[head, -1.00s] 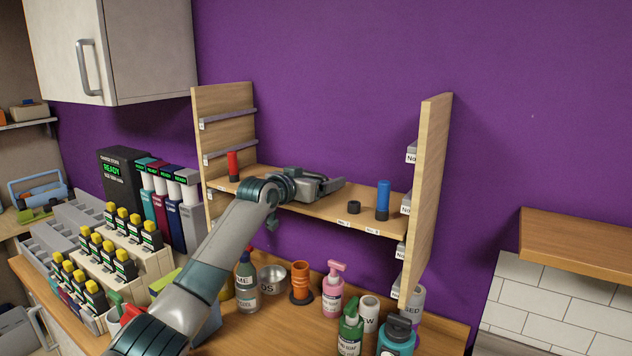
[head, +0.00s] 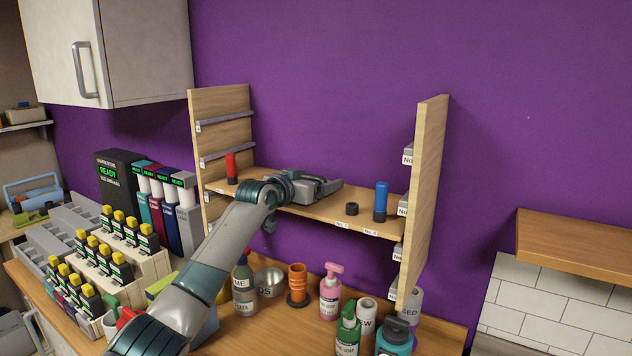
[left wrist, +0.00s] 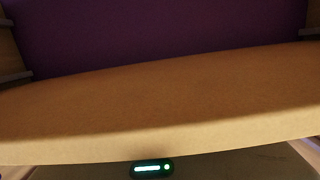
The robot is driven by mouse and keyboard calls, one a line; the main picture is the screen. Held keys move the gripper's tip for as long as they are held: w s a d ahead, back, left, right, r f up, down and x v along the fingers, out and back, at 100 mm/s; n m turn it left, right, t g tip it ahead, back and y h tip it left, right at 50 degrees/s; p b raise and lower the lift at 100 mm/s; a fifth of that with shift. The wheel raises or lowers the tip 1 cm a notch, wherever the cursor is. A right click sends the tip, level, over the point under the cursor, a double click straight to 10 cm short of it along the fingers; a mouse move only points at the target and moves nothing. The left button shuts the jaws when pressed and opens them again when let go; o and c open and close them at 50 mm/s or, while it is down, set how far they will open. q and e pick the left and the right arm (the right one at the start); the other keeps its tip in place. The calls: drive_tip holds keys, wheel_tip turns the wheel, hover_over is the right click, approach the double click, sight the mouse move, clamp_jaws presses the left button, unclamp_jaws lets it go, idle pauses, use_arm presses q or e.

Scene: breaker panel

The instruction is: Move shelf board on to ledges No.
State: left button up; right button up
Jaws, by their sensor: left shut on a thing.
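The wooden shelf board (head: 318,211) spans between the two upright side panels in the head view. It carries a red cylinder (head: 231,168), a small black ring (head: 351,209) and a blue cylinder (head: 381,200). My left gripper (head: 325,188) reaches over the middle of the board and is shut on it; the fingertips are hard to see. In the left wrist view the board (left wrist: 160,105) fills the middle, very close. Grey ledges (head: 228,154) line the left panel, and labelled ledges (head: 403,206) line the right. I cannot tell whether the board's ends touch them. My right gripper is out of view.
Bottles, cups and an orange stacked part (head: 297,284) stand on the counter below. A pink pump bottle (head: 331,292) is among them. Yellow-topped units (head: 118,265) fill the counter at left. A wall cupboard (head: 110,50) hangs at upper left.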

use_arm(q)
drive_tip(key=shift+f, duration=0.45)
idle(0.4)
drive_tip(key=o, duration=1.8)
drive_tip(key=shift+s+f, duration=0.1)
drive_tip(key=shift+f, duration=0.15)
drive_tip(key=shift+b, duration=0.3)
drive_tip(key=shift+s+a, duration=0.1)
drive_tip(key=b+v, duration=0.6)
drive_tip(key=v, duration=1.1)
drive_tip(key=shift+s+r, duration=0.1)
drive_tip(key=shift+r, duration=0.1)
